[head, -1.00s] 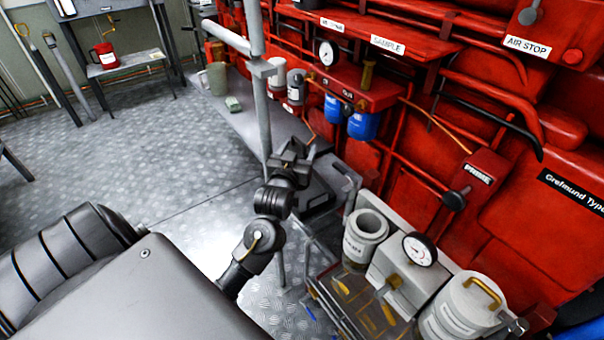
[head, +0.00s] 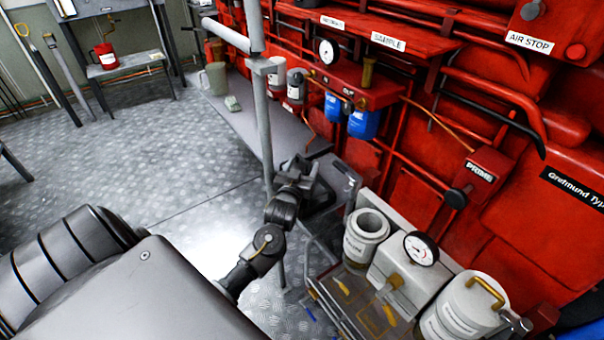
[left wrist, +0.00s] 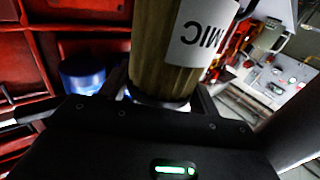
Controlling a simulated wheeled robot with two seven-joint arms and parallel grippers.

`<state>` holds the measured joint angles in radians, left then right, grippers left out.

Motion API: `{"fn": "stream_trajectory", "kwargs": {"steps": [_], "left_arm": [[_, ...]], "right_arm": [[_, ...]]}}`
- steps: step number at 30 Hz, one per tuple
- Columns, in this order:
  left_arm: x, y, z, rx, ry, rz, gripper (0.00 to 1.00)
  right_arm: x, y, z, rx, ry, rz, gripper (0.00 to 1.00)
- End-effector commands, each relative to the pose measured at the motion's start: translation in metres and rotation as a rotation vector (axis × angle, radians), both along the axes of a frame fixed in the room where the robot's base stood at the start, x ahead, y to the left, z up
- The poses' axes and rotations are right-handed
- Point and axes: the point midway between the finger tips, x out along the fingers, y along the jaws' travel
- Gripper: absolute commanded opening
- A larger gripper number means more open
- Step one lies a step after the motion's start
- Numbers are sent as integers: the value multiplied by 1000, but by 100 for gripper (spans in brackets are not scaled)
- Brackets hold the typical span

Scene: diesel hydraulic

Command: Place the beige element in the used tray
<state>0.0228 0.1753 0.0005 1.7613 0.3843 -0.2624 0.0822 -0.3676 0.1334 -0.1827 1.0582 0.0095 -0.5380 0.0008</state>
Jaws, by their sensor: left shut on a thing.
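The beige element (left wrist: 155,45) fills the upper middle of the left wrist view. It is a ribbed, olive-beige cylinder with a white label reading "MIC", seen upside down. My left gripper (left wrist: 160,92) is shut on it, with a finger on each side. In the head view my left gripper (head: 298,172) is above the near end of the grey bench, and I cannot make out the element there. A dark tray-like box (head: 322,197) lies just below and right of the gripper. I cannot read any label marking the used tray. My right gripper is out of view.
Two blue filter bowls (head: 363,124) hang under the red panel behind. A grey vertical post (head: 264,120) stands close to my left gripper. A labelled pot (head: 365,240), a gauge (head: 421,249) and a lidded canister (head: 468,306) stand at lower right.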

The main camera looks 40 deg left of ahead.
Motion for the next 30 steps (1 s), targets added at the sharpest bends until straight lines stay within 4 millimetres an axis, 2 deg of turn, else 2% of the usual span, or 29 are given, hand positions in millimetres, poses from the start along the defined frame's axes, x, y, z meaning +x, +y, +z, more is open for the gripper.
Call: {"fn": "stream_trajectory", "kwargs": {"steps": [3,5,10,16,17,18,21,30], "left_arm": [[0,0,-19,0,3,0,22],[0,0,-24,0,1,0,22],[0,0,-24,-1,-1,0,22],[0,0,-27,-1,0,0,22],[0,0,-26,0,1,0,66],[0,0,-26,-1,1,0,71],[0,0,-26,0,1,0,83],[0,0,-25,0,0,0,83]], "right_arm": [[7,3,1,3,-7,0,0],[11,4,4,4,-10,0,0],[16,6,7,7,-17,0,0],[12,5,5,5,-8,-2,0],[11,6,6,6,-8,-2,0],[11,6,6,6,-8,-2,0],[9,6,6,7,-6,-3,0],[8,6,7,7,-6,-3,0]]}}
